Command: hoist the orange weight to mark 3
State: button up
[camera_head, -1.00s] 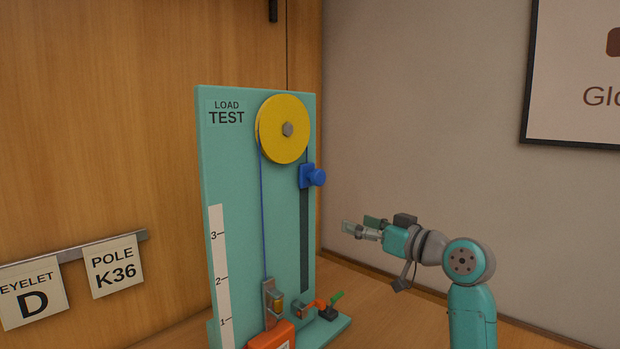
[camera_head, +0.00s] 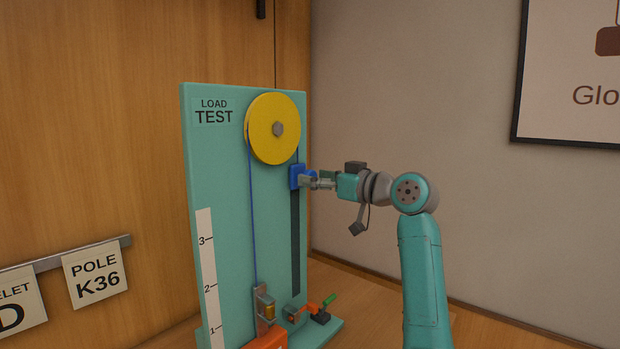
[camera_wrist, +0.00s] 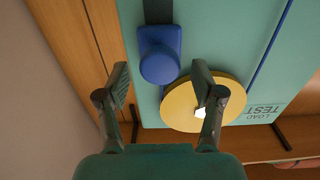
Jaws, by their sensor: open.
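The orange weight (camera_head: 266,342) hangs low at the bottom of the teal board (camera_head: 222,150), near mark 1 of the white scale (camera_head: 208,270) and partly cut off by the frame edge. A blue cord runs from it up over the yellow pulley (camera_head: 273,128). The blue slider with its round knob (camera_head: 296,177) is at the top of the dark slot. My gripper (camera_head: 312,180) is at the knob. In the wrist view the fingers (camera_wrist: 160,85) are apart, with the blue knob (camera_wrist: 159,65) between and just beyond their tips. Contact cannot be told.
An orange lever with a green tip (camera_head: 329,300) and a small metal catch (camera_head: 264,303) sit low on the stand. A wooden wall with label cards (camera_head: 95,275) is at left, and a grey wall at right. The dark slot (camera_head: 296,245) below the knob is clear.

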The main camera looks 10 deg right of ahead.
jog(key=shift+x, duration=1.1)
grip_shut()
notch_tip(320, 180, down, 30)
jog(key=shift+f, duration=0.1)
grip_release()
jog(key=shift+s+d, duration=0.1)
jog(key=shift+s, duration=0.05)
jog(key=v, duration=1.1)
jog(key=shift+s+d, duration=0.2)
jog(key=shift+s, duration=0.1)
